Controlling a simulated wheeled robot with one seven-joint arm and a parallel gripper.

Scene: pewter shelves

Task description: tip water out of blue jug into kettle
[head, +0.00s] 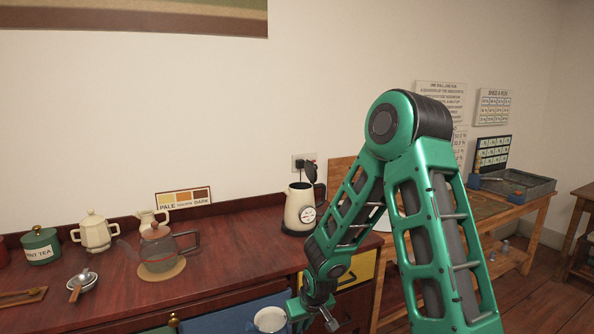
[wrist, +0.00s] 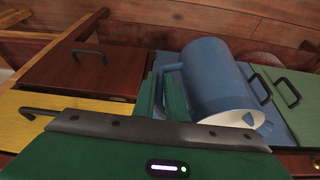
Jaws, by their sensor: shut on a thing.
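The blue jug (wrist: 214,82) is held in my gripper (wrist: 166,97). The green fingers are shut at its handle in the wrist view. In the head view the jug's pale round mouth (head: 270,319) shows at the bottom edge, beside my gripper (head: 298,310). The jug looks about upright there, low in front of the counter's drawers; most of its body is out of that view. The water level cannot be made out. The cream kettle (head: 299,209) stands upright on the counter, above and behind the jug. Its dark lid (head: 319,192) appears raised.
A cream pot (head: 95,231), a green tea tin (head: 40,246) and a small strainer (head: 82,284) are further left. My arm crosses right of the kettle. Counter between teapot and kettle is clear.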

